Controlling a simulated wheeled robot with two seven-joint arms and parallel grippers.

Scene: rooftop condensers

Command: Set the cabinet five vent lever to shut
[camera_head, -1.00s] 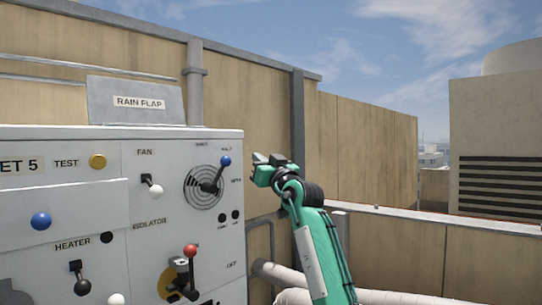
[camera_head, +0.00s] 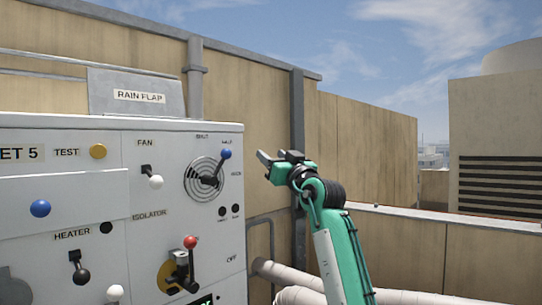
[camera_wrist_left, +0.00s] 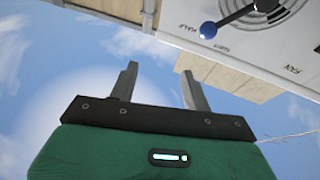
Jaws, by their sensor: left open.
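The vent lever (camera_head: 214,171) has a dark arm and a blue knob, and sits on a round slotted vent (camera_head: 198,187) on the cabinet (camera_head: 145,230) marked 5. Its knob points up and right, at the HALF label; SHUT is to the left above the vent and OPEN to the right. My left gripper (camera_head: 275,157) is right of the knob, apart from it, with open, empty jaws. In the left wrist view the open fingers (camera_wrist_left: 159,70) have sky between them, and the blue knob (camera_wrist_left: 208,30) is beyond them at the upper right.
Below the vent are a red-knobbed isolator lever (camera_head: 188,260) and two small dark buttons. A white-knobbed fan lever (camera_head: 154,177) is to the left. A rain flap box (camera_head: 135,95) stands on top. Pale pipes (camera_head: 285,275) run low right of the cabinet.

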